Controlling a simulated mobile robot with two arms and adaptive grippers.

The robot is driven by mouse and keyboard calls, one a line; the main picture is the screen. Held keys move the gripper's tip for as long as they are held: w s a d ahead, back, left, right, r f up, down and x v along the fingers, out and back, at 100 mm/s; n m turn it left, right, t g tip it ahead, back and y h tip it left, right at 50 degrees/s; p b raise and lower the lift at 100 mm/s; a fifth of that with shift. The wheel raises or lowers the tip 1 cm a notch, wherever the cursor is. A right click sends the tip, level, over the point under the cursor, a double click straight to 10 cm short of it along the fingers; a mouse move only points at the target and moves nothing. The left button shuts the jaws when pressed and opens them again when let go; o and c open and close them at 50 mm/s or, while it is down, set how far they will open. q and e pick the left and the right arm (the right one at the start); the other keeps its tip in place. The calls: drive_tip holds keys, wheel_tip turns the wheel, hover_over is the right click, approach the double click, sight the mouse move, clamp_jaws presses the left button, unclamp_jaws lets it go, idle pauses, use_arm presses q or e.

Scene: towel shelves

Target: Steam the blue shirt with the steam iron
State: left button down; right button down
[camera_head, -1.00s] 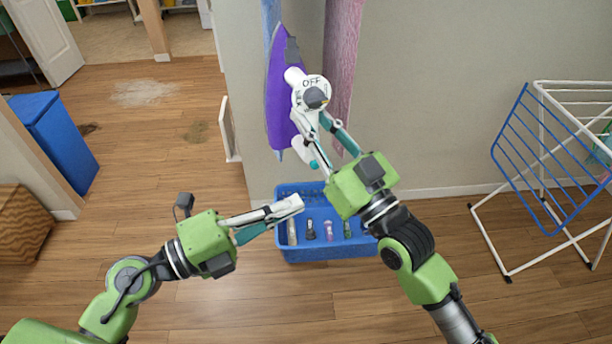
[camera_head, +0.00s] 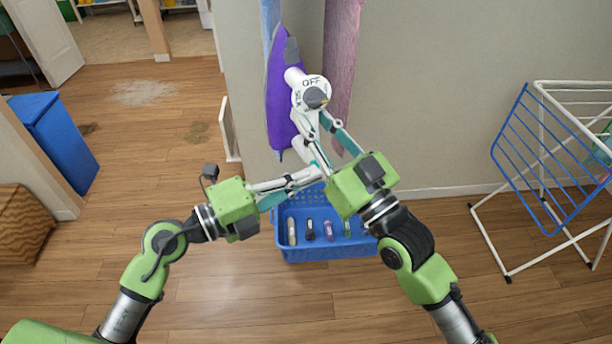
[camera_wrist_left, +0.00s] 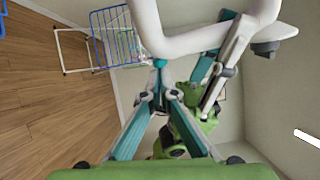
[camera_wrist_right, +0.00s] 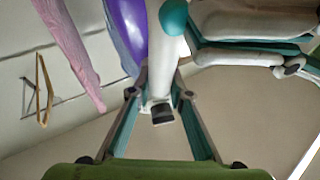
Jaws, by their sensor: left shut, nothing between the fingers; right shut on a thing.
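The purple and white steam iron (camera_head: 281,95) is held upright in the head view, with a dial reading OFF on its white end. My right gripper (camera_head: 318,118) is shut on its white handle, which shows in the right wrist view (camera_wrist_right: 160,60). My left gripper (camera_head: 318,168) is shut and empty just below the iron. In the left wrist view its fingertips (camera_wrist_left: 160,66) are close under the white handle; I cannot tell if they touch. A strip of light blue cloth (camera_head: 269,14), likely the blue shirt, hangs behind the iron, mostly hidden.
A pink cloth (camera_head: 342,50) hangs beside the iron by the wall. A blue basket (camera_head: 325,254) with several small items stands on the floor below the grippers. A drying rack (camera_head: 545,165) stands at the right. A blue bin (camera_head: 55,140) is at the left.

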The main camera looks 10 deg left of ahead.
drive_tip(key=shift+r, duration=0.3)
use_arm(q)
drive_tip(key=shift+w+a, duration=0.7)
drive_tip(key=shift+w, duration=0.35)
use_arm(e)
drive_tip(key=shift+s, duration=0.1)
use_arm(q)
drive_tip(key=s+a, duration=0.5)
drive_tip(key=s, duration=0.5)
drive_tip(key=shift+s+f, duration=0.3)
drive_tip(key=shift+f, duration=0.15)
drive_tip(key=shift+w+a+f, duration=0.1)
idle(0.7)
